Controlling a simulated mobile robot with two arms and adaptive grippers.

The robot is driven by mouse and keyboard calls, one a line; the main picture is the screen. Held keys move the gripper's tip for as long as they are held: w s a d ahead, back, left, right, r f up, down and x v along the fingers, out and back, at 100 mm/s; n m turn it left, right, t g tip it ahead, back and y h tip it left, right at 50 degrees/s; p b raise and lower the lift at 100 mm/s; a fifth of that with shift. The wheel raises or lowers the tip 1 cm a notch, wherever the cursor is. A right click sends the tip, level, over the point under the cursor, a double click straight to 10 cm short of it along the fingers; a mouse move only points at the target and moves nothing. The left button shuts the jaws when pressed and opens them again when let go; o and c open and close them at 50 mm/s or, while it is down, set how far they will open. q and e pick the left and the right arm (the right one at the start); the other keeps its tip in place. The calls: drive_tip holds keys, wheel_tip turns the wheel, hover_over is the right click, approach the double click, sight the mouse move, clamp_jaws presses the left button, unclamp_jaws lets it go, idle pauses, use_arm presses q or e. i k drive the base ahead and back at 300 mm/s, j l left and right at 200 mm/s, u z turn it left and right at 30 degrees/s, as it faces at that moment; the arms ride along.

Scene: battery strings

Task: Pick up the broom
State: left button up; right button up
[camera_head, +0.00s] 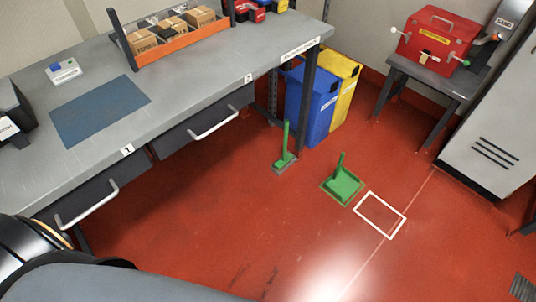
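A green broom (285,146) stands upright on the red floor beside the workbench, with its grey bristles down. It is in the middle of the head view, in front of the blue bin. A green dustpan (342,185) with an upright handle sits on the floor to its right and nearer to me. Part of my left arm shows at the bottom left, far from the broom. Neither of my grippers is in view.
A grey workbench (190,110) with drawers runs along the left. Blue (308,108) and yellow (345,88) bins stand behind the broom. A white floor outline (381,196) lies right of the dustpan. A grey cabinet (495,125) stands right. The foreground floor is clear.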

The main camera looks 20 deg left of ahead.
sight(286, 159)
drive_tip(key=i+l+u, duration=0.15)
drive_tip(key=i+u, duration=0.25)
drive_tip(key=i+l+u, duration=0.2)
drive_tip(key=u, duration=0.2)
drive_tip(key=i+l, duration=0.05)
drive_tip(key=i, duration=0.05)
